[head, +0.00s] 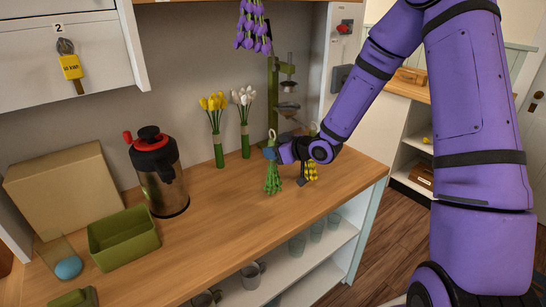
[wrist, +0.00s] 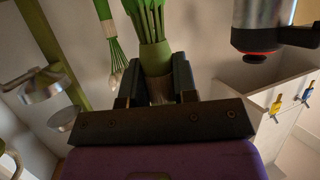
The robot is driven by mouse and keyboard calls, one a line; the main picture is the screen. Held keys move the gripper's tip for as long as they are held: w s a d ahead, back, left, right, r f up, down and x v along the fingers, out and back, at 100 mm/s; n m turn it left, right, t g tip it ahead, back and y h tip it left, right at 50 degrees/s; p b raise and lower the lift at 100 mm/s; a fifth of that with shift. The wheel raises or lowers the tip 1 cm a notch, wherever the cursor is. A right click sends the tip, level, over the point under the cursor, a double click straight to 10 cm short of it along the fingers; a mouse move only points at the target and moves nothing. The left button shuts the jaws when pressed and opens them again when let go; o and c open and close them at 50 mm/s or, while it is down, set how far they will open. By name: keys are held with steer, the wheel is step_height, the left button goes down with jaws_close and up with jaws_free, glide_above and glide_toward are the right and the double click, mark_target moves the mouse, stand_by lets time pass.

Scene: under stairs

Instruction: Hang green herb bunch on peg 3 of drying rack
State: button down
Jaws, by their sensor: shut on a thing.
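The green herb bunch (head: 273,181) hangs heads down above the wooden counter, with a pale loop at its top. My gripper (head: 271,153) is shut on its upper part, just under the loop. In the wrist view, the herb bunch (wrist: 148,28) sits between the two dark fingers of my gripper (wrist: 156,84), its green band close to the fingertips. A purple bunch (head: 253,30) hangs at the top of the head view. What it hangs from is cut off, so the drying rack and peg 3 cannot be made out. A yellow bunch (head: 312,170) is partly hidden behind my gripper.
The counter's front middle is clear. A cabinet (head: 65,40) overhangs the left.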

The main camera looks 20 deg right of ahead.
steer(key=shift+s+d+r, duration=0.15)
steer(key=shift+r, duration=0.35)
steer(key=shift+s+d+r, duration=0.1)
steer(key=shift+r, duration=0.4)
steer(key=s+d+r, duration=0.1)
steer(key=s+d, duration=0.8)
steer(key=s, duration=0.2)
steer(key=shift+s+d+r, duration=0.15)
steer(key=shift+s+d, duration=0.25)
steer(key=c, duration=1.5)
jaws_free()
jaws_close()
